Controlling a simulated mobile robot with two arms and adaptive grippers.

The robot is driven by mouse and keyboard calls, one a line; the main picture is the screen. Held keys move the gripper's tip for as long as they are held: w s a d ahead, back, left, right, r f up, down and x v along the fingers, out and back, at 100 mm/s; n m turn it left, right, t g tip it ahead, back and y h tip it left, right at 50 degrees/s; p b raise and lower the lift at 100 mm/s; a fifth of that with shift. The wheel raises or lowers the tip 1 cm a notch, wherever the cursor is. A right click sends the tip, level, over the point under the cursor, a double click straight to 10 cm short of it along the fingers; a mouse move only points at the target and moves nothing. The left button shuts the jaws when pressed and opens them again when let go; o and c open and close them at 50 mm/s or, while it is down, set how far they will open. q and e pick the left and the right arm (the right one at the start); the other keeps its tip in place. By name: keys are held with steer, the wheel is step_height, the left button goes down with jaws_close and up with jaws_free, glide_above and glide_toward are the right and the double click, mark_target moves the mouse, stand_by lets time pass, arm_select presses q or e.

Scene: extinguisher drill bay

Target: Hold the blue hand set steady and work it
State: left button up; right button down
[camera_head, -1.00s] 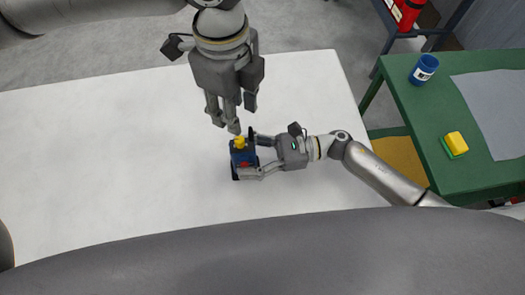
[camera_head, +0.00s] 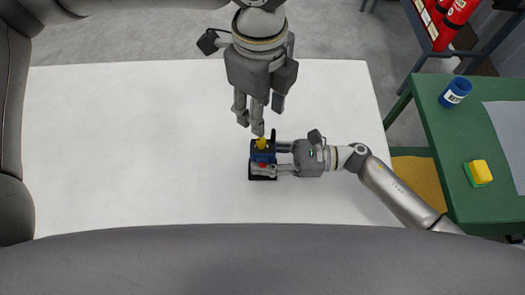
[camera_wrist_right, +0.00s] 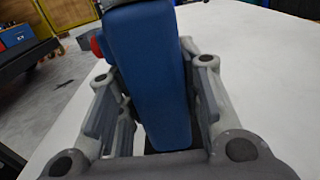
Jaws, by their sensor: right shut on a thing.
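The blue hand set (camera_head: 258,155) stands over the white table, with a yellow part (camera_head: 261,143) at its far end, a red part (camera_head: 263,165) and black edges. My right gripper (camera_head: 283,160) comes from the right and is shut on its blue body. In the right wrist view the blue body (camera_wrist_right: 152,75) fills the space between the fingers, with a red part (camera_wrist_right: 97,46) showing at its left. My left gripper (camera_head: 257,122) hangs from above, a fingertip right by the yellow part. I cannot tell whether it touches, or how far its fingers are closed.
The white table (camera_head: 120,140) is otherwise clear. Red extinguishers (camera_head: 447,25) stand on a rack at the top right.

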mark_target(261, 140)
arm_select(q)
step_height(261, 140, down, 10)
steer(key=n, duration=0.9)
steer(key=shift+f, duration=0.2)
steer(key=shift+c, duration=0.4)
jaws_close()
